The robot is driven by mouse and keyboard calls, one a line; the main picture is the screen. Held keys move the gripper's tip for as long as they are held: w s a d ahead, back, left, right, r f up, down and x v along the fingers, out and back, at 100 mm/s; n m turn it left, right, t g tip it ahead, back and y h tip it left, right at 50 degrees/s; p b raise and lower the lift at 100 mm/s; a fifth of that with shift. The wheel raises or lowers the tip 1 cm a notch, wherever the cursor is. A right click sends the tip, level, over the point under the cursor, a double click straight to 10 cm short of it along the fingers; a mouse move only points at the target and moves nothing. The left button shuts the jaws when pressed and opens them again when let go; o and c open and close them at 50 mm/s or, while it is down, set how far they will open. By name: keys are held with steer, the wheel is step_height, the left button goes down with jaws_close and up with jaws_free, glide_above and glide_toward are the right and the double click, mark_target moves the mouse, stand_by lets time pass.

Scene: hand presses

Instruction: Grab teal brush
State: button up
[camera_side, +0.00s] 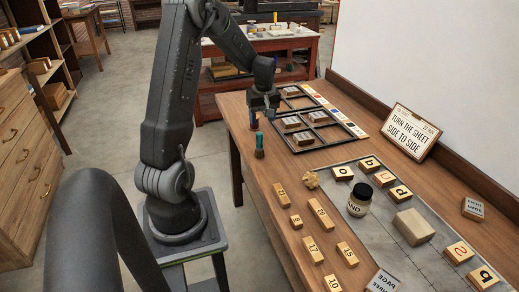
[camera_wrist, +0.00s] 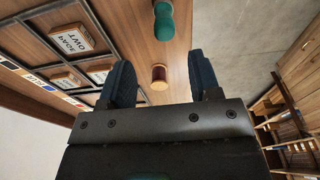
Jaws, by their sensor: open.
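The teal brush (camera_side: 259,146) stands upright near the left edge of the wooden table. In the wrist view the teal brush (camera_wrist: 163,20) shows at the top, beyond my fingertips and cut off by the frame edge. My gripper (camera_side: 264,108) is above the table's left edge, farther back than the teal brush and apart from it. In the wrist view my gripper (camera_wrist: 162,72) has its two dark fingers spread, with nothing held. A short brown-red round piece (camera_wrist: 159,77) appears in the gap between the fingers, seemingly below them.
A black divided frame (camera_side: 310,132) holding lettered blocks is right of my gripper. Numbered wooden blocks (camera_side: 321,213), a dark-lidded jar (camera_side: 360,200) and a grey sheet (camera_side: 345,228) with letter blocks lie nearer the front. A sign (camera_side: 412,132) leans at the back right.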

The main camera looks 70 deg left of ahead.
mark_target(260, 134)
steer(key=f, duration=0.4)
steer(key=shift+a+f, duration=0.25)
steer(key=shift+f, duration=0.15)
steer(key=shift+s+a+f, duration=0.15)
steer(key=shift+f, duration=1.2)
steer(key=shift+s+a+f, duration=0.1)
steer(key=shift+s+f, duration=0.05)
steer(key=shift+f, duration=1.15)
steer(key=shift+c, duration=0.2)
steer(key=c, duration=1)
